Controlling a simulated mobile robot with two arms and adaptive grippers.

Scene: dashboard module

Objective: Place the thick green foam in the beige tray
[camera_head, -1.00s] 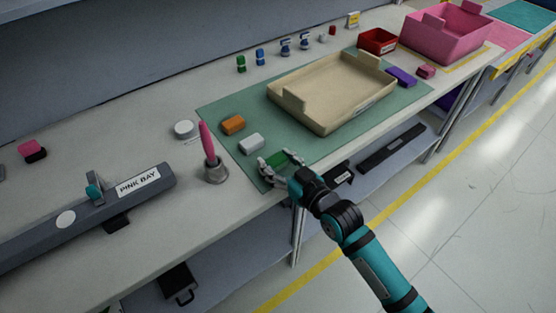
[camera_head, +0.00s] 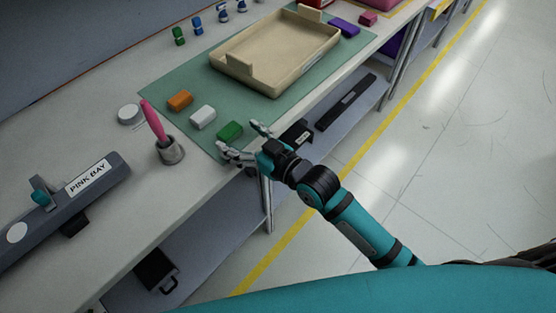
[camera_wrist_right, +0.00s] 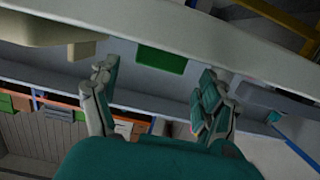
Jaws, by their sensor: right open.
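The green foam block (camera_head: 230,132) lies on the green mat near the table's front edge. It also shows in the right wrist view (camera_wrist_right: 162,59), between and beyond the fingertips. My right gripper (camera_head: 243,140) is open at the table edge, its two fingers apart on the near side of the foam; I see no contact. Its spread fingers also show in the right wrist view (camera_wrist_right: 157,80). The beige tray (camera_head: 279,82) sits on the mat behind and to the right of the foam. My left gripper is not in view.
A white block (camera_head: 203,117) and an orange block (camera_head: 180,100) lie left of the foam. A metal cup (camera_head: 171,152) with a pink tool stands farther left. A purple block (camera_head: 344,27) lies right of the tray. The grey PINK BAY fixture (camera_head: 75,195) is at far left.

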